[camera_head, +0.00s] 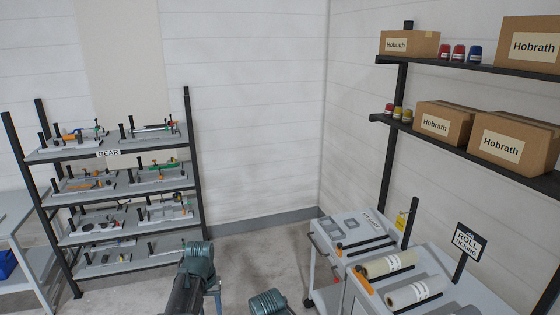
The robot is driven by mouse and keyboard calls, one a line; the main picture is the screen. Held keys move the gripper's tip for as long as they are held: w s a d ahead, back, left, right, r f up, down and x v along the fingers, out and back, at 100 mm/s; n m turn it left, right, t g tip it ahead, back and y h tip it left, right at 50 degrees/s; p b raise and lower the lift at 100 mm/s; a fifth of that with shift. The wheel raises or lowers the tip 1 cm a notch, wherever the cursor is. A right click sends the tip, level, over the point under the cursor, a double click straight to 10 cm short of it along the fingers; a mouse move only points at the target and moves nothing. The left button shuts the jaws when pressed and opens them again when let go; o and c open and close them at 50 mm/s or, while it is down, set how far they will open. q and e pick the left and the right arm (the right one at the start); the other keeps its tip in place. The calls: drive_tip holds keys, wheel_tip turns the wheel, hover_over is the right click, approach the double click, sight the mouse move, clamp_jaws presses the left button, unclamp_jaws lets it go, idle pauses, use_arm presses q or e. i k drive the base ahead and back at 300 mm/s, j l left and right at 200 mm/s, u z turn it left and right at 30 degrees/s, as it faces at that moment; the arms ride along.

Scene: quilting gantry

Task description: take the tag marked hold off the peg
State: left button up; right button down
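A small yellow tag (402,219) hangs by a dark upright post (411,222) on the grey cart at the right. Its marking is too small to read, and I cannot make out the peg itself. Parts of my own arms show at the bottom middle of the view, low and well to the left of the tag. Neither gripper's fingers can be seen.
The grey cart (345,226) carries rolls (388,264) and a "ROLL TICKING" sign (468,243). A shelf rack marked "GEAR" (108,153) stands left. Wall shelves (470,67) hold "Hobrath" boxes (535,45). Bare floor (255,245) lies between rack and cart.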

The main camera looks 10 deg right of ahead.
sight(400, 222)
drive_tip(key=i+u, duration=0.1)
drive_tip(key=i, duration=1.35)
drive_tip(key=i+z, duration=0.5)
drive_tip(key=i, duration=0.2)
drive_tip(key=i+z, duration=0.15)
drive_tip(key=z, duration=0.3)
drive_tip(key=i+z, duration=0.2)
drive_tip(key=z, duration=0.25)
drive_tip(key=i+j+z, duration=0.1)
drive_tip(key=z, duration=0.35)
drive_tip(key=i+z, duration=0.3)
drive_tip(key=z, duration=0.15)
drive_tip(key=i+j+z, duration=0.15)
drive_tip(key=i+z, duration=0.15)
drive_tip(key=z, duration=0.15)
